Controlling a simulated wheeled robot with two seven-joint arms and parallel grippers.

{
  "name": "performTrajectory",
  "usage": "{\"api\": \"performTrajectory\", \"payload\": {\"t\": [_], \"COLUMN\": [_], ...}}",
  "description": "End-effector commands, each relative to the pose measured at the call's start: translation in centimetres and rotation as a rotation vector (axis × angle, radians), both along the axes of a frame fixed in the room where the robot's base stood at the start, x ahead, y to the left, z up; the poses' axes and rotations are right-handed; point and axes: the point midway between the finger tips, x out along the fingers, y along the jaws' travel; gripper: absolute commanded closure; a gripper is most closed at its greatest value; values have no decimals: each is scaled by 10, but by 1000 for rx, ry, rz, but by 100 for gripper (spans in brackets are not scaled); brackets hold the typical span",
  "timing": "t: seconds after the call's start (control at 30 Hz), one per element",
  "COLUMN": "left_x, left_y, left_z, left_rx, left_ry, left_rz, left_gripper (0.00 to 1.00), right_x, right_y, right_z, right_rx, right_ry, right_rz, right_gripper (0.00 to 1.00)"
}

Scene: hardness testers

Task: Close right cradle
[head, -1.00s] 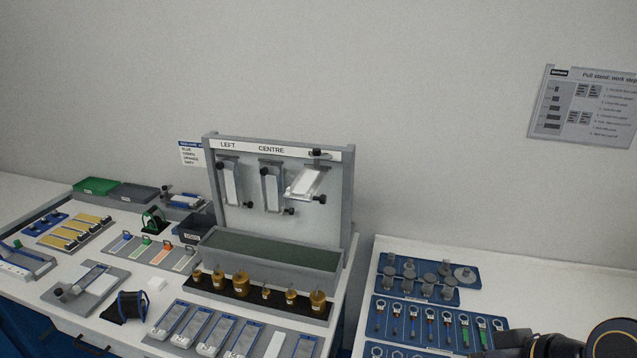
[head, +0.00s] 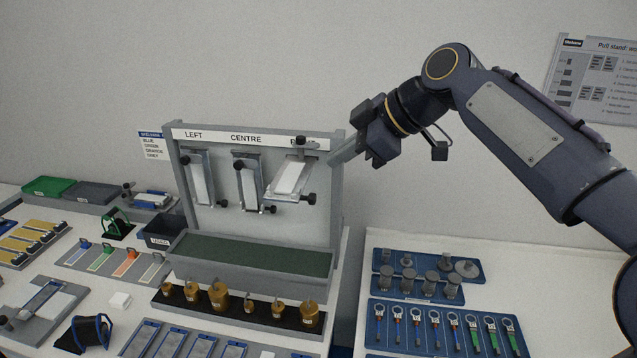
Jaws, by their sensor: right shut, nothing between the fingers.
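The right cradle (head: 291,178) is on the grey upright stand (head: 338,210), under a label mostly hidden by its top knob. It is tilted out from the panel, with a white plate and a black knob at its lower right. The left cradle (head: 202,178) and the centre cradle (head: 247,182) hang nearly upright against the panel. My right gripper (head: 337,157) is shut and empty, its fingertips beside the stand's right post, right of the right cradle and apart from it. My left gripper is not in view.
A green-lined trough (head: 250,271) runs below the cradles, with several brass weights (head: 218,296) in front. A dark bin (head: 164,233) stands at the left. Blue tool trays (head: 444,313) lie on the right bench, across a gap.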

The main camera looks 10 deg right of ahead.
Motion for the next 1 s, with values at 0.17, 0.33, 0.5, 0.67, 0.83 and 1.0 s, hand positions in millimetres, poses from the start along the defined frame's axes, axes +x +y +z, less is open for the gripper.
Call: {"api": "performTrajectory", "payload": {"t": [0.17,0.33,0.5,0.67,0.83,1.0], "left_x": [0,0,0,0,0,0], "left_y": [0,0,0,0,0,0], "left_z": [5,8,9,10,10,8], "left_rx": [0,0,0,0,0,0], "left_ry": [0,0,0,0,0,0], "left_rz": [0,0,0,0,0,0], "left_gripper": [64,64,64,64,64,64], "right_x": [17,28,33,34,34,34], "right_y": [24,31,29,28,28,28], "right_z": [-28,-53,-71,-77,-77,-78], "right_rx": [-2,0,0,-1,-1,-1], "right_ry": [5,5,2,0,0,0], "right_rz": [2,-3,-2,-2,-2,-2], "right_gripper": [100,100,100,100,100,100]}}
